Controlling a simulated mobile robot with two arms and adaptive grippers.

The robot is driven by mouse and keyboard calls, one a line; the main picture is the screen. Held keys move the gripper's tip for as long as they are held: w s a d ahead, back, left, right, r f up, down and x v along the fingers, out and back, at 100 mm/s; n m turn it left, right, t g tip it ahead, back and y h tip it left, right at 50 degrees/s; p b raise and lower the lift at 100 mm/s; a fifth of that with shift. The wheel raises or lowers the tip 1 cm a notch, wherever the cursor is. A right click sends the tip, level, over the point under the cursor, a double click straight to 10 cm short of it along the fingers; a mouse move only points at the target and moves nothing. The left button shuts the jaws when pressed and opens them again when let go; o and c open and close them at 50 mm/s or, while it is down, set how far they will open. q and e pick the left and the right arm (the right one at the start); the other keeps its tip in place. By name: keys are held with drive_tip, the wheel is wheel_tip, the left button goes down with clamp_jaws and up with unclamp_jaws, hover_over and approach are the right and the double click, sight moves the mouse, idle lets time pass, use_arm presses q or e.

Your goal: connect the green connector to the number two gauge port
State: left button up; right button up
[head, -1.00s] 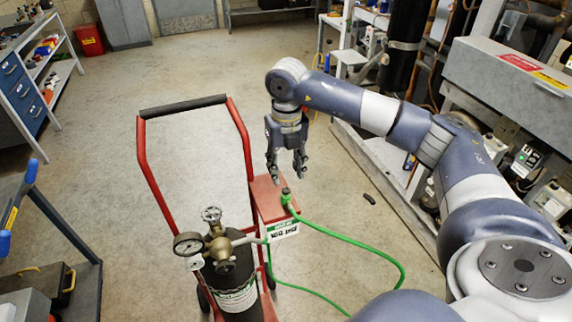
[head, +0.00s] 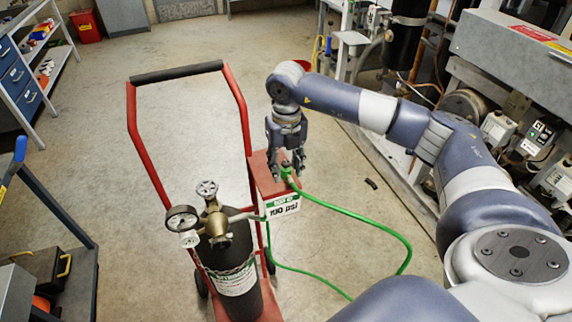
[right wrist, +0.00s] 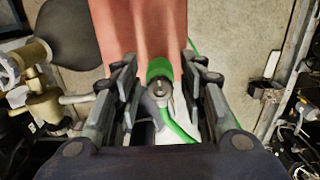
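The green connector (right wrist: 159,72) stands on the red shelf (head: 262,186) of the red hand cart, with a green hose running from it. In the head view it is partly hidden by my right gripper (head: 289,170). In the right wrist view, the fingers of my right gripper (right wrist: 161,85) are open on either side of the connector, with a gap on both sides. The compressor rack (head: 500,55) is at the right. I cannot make out a number two gauge port on it. My left gripper is not in view.
The cart (head: 240,100) carries a dark gas cylinder (head: 232,262) with a brass regulator and gauge (head: 182,219) left of the connector. The green hose (head: 400,240) loops right. A small dark object (head: 371,184) lies on the floor. Floor behind the cart is clear.

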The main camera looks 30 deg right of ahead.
drive_tip(key=c, duration=0.6)
drive_tip(key=shift+c, duration=0.2)
drive_tip(key=shift+r, duration=0.2)
drive_tip(key=shift+r+p, duration=1.1)
drive_tip(key=shift+r, duration=0.4)
